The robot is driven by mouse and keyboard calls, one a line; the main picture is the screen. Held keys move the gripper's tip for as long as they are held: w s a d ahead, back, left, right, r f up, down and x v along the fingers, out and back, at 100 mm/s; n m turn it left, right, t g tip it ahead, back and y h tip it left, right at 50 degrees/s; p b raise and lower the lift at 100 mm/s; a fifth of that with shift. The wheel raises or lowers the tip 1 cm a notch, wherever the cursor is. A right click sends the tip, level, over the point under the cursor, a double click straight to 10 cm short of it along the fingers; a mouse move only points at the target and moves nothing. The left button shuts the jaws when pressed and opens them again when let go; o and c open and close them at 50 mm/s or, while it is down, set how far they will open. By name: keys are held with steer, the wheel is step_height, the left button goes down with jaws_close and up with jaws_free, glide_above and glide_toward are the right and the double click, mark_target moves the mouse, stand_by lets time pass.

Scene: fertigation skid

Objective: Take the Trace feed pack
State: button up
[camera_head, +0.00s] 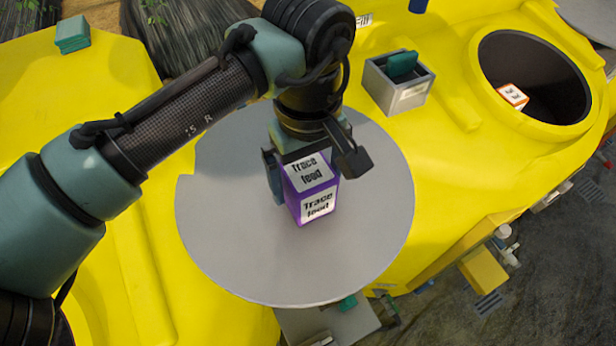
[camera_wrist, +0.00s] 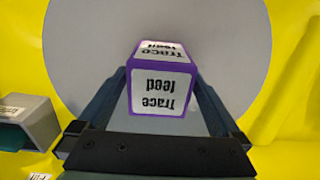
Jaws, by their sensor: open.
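The Trace feed pack (camera_head: 312,190) is a purple cube with white labels, standing on a round grey plate (camera_head: 370,230). In the wrist view the pack (camera_wrist: 161,92) is upper centre, its label upside down. My gripper (camera_head: 308,178) is open at the pack, one finger on either side of it. In the wrist view the fingers of my gripper (camera_wrist: 162,100) flank the pack, with a narrow gap seeming to show at its sides. Whether either finger touches it I cannot tell. Part of the pack's top is hidden by my wrist in the head view.
A grey box (camera_head: 398,88) with a green item stands behind the plate to the right. A round dark opening (camera_head: 545,70) holds an orange-and-white pack (camera_head: 512,95). A green block (camera_head: 72,35) lies at upper left. The plate around the pack is otherwise bare.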

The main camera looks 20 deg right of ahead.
steer(key=shift+f, duration=1.25)
steer(key=c, duration=1.6)
steer(key=shift+r, duration=0.1)
steer(key=shift+r, duration=0.1)
